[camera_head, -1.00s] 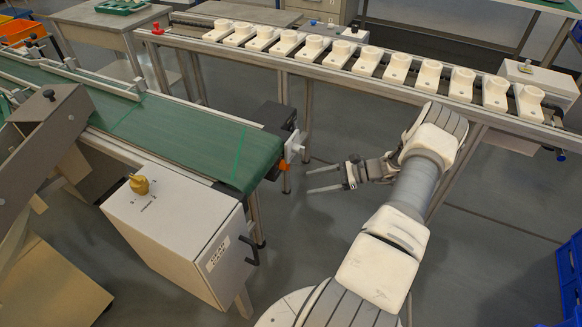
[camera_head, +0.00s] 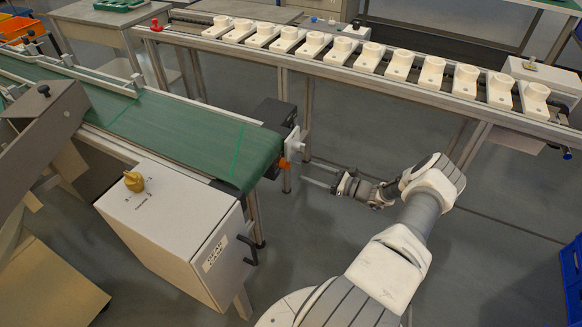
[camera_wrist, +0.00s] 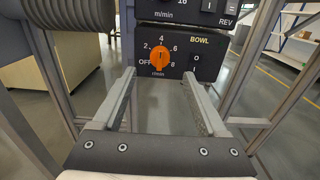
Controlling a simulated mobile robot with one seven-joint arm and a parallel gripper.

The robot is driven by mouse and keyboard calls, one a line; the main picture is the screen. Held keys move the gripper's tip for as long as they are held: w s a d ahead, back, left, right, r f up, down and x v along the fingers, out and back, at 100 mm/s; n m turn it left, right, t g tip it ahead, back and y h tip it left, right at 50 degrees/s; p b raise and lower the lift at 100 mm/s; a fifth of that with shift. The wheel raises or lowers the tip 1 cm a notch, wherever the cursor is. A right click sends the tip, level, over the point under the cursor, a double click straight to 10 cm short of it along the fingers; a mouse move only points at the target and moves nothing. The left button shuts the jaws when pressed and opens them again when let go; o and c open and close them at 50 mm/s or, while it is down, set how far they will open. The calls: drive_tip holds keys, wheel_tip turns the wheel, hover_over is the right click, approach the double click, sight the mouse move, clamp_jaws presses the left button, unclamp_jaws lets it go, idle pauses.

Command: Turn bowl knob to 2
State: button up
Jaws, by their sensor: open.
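The bowl knob (camera_wrist: 160,57) is orange and sits on a dark panel (camera_wrist: 205,42) marked BOWL, with a dial from OFF through 2, 4, 6 to 8. Its pointer looks roughly upright, near 4. In the head view the orange knob (camera_head: 284,164) shows small at the end of the green conveyor. My gripper (camera_wrist: 160,92) is open and empty, its two fingers pointing toward the panel, one to each side of the knob's line and short of it. In the head view my gripper (camera_head: 318,178) is just right of the knob, apart from it.
A grey cabinet with a yellow knob (camera_head: 134,182) stands left, below the green conveyor (camera_head: 180,135). A rail with several white holders (camera_head: 370,55) runs behind. Metal posts flank the wrist view.

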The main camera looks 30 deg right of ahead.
sight(289, 165)
drive_tip(key=b+x, duration=0.1)
drive_tip(key=x, duration=0.7)
drive_tip(key=shift+c, duration=0.2)
clamp_jaws()
